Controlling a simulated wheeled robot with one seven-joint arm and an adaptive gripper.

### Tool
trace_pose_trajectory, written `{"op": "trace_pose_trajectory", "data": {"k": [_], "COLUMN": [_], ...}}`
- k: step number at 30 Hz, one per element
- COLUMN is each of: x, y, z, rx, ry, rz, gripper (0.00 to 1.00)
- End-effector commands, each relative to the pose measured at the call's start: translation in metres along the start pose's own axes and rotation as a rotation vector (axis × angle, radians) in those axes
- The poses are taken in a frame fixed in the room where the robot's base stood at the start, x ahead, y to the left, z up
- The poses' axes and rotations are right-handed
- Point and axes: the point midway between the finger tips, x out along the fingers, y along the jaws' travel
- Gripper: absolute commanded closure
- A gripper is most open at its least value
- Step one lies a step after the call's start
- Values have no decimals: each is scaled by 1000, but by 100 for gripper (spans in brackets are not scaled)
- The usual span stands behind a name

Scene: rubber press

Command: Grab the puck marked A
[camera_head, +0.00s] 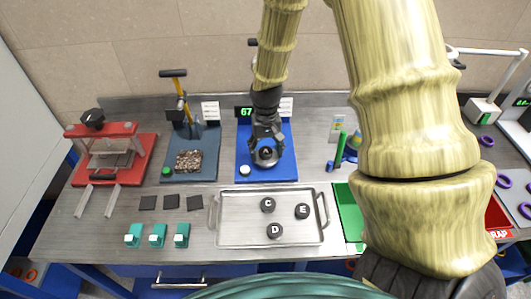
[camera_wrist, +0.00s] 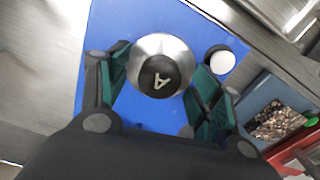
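The puck marked A (camera_wrist: 161,77) is black with a pale letter. It rests on a round silver plate (camera_wrist: 152,46) on the blue base (camera_head: 250,172) of the device at the back middle. In the wrist view, my gripper (camera_wrist: 163,80) is open, with one green-padded finger on each side of the puck. I cannot tell whether either finger touches the puck.
A metal tray (camera_head: 240,233) in front holds pucks marked C (camera_head: 268,205), D (camera_head: 274,230) and E (camera_head: 302,211). A white button (camera_wrist: 221,61) is close beside the plate. A granule-filled device (camera_head: 188,161) and a red press (camera_head: 105,160) stand left. A green tray (camera_head: 348,211) lies right.

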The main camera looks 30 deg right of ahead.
Motion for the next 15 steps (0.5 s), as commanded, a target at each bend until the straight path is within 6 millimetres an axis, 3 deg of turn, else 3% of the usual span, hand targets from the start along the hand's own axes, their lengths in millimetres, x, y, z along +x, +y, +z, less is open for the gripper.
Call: {"op": "trace_pose_trajectory", "data": {"k": [1, 7, 15], "x": [0, 0, 0], "y": [0, 0, 0], "z": [0, 0, 0], "rx": [0, 0, 0], "ry": [0, 0, 0], "rz": [0, 0, 0], "gripper": [47, 83, 87]}}
